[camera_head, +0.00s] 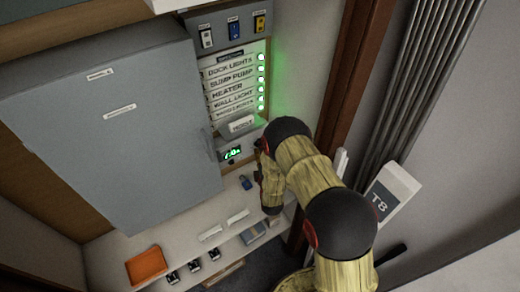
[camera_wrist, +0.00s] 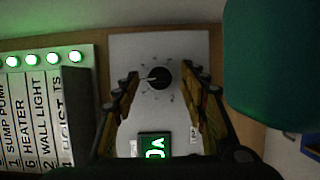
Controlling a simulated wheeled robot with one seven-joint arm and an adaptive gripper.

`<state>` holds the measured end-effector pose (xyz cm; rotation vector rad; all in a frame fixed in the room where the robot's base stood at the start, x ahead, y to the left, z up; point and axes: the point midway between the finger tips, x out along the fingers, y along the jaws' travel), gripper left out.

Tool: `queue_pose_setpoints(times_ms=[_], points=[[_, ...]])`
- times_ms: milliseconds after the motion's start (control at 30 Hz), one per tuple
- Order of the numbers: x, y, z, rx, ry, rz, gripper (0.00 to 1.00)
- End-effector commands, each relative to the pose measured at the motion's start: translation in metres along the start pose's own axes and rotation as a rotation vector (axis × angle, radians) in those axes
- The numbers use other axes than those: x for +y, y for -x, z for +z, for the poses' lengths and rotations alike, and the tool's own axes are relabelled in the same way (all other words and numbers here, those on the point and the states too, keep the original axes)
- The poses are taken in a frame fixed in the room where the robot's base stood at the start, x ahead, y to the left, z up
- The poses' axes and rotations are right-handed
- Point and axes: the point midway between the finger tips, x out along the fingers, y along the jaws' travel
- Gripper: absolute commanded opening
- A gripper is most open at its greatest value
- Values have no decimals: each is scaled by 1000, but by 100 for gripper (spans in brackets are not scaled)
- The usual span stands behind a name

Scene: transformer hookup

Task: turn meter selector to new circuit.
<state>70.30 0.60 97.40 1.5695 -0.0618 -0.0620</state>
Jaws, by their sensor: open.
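The meter panel (camera_wrist: 193,48) is a light plate in the wrist view, turned sideways. Its selector is a round black knob (camera_wrist: 160,77) with a pale pointer mark toward the picture's left and small marks around it. A green digital display (camera_wrist: 153,147) lies below it; it also shows in the head view (camera_head: 233,153). My gripper (camera_wrist: 160,84) is open, with one finger on each side of the knob and visible gaps between. In the head view my gripper (camera_head: 262,148) is at the meter's right side and hides the knob.
A label board with lit green lamps (camera_head: 236,78) is above the meter, with three switches (camera_head: 234,28) over it. A large grey cabinet door (camera_head: 120,130) stands open at left. A shelf below holds an orange tray (camera_head: 147,267) and small parts. A T8 box (camera_head: 390,195) is at right.

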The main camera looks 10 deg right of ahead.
Motion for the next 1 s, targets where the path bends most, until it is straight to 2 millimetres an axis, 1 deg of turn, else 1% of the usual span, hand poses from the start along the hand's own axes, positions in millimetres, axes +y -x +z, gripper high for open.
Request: queue_pose_setpoints(times_ms=[200, 900, 1000], points=[[0, 0, 0, 0, 0, 0, 42], [-1, 0, 0, 0, 0, -1, 3], [-1, 0, 0, 0, 0, -2, 0]])
